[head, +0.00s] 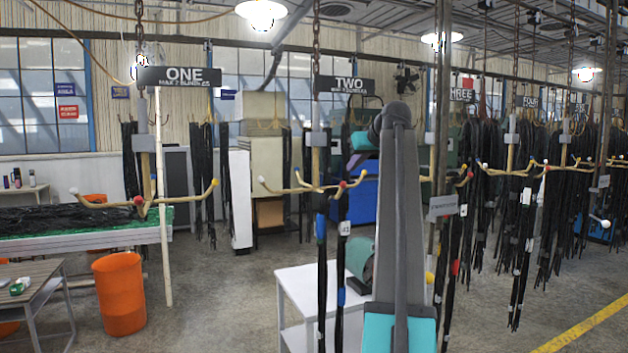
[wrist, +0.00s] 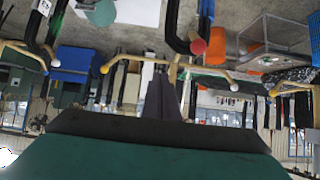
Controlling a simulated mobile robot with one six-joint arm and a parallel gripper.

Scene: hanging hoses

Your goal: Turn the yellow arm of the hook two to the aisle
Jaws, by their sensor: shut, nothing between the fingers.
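Hook two hangs below the black TWO sign (head: 348,84). Its pale-yellow arms spread left, right and toward me. The yellow-tipped arm (head: 364,173) points right, just left of my arm; its tip also shows in the upside-down wrist view (wrist: 104,69). A paler tip (head: 262,180) points left and a red tip (head: 342,184) points toward me. Black hose bundles (head: 322,290) hang from this hook. My gripper (wrist: 165,97) is shut and empty, its dark fingers close to the hook in the wrist view. My arm hides it in the head view. Contact with the hook cannot be told.
Hook one (head: 138,200) hangs at left, above an orange bin (head: 120,292). Dense hoses (head: 485,190) hang at right. A white table (head: 305,287) stands below hook two. Open floor with a yellow line (head: 592,324) lies at front right.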

